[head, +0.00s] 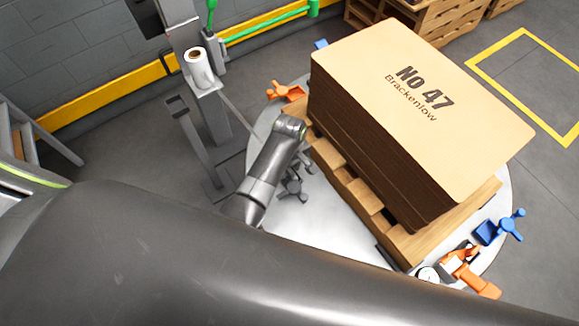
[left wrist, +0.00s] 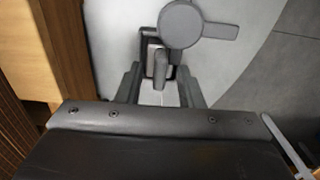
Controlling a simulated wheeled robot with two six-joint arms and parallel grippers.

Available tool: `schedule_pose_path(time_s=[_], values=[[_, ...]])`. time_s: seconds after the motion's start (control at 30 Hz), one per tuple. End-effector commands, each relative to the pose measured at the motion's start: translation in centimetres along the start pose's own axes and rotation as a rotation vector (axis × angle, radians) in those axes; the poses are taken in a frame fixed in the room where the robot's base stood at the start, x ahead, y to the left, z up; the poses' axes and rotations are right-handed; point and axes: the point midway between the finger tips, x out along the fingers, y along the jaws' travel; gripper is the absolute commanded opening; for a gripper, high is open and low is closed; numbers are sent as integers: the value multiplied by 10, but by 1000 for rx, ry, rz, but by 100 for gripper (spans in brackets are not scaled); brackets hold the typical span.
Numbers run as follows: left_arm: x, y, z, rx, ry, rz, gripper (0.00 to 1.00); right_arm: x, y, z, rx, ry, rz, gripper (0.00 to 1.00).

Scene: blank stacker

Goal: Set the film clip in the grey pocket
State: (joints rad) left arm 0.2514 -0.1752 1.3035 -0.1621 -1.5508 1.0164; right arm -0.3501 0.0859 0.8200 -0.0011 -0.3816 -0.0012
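A dark grey fixture (head: 293,187) with a knob and lever stands on the pale turntable, left of the pallet. I take it for the grey pocket's holder. Its round knob (left wrist: 182,24) shows at the top of the left wrist view. My left gripper (left wrist: 159,78) is at this fixture, its two fingers apart on either side of a narrow dark grey piece (left wrist: 160,66). I cannot tell whether that piece is the film clip or part of the fixture, nor whether it is gripped. In the head view, my left wrist mostly hides the fingers. My right gripper is out of view.
A tall cardboard stack (head: 420,110) on a wooden pallet (head: 365,205) fills the turntable (head: 305,215) close by. Orange (head: 286,91) and blue (head: 500,228) fixtures stand around the rim, with another orange one (head: 470,275) at lower right. A post with a white roll (head: 199,68) stands left.

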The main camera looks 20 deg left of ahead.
Motion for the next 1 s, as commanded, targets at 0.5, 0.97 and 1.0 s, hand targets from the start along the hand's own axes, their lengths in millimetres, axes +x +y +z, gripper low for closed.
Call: schedule_pose_path(time_s=[0.5,0.97,1.0], values=[[-100,2,0,0,2,4,34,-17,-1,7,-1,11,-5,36],[-120,0,0,1,0,0,34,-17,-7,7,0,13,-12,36],[-120,1,0,1,0,0,34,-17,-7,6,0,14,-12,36]])
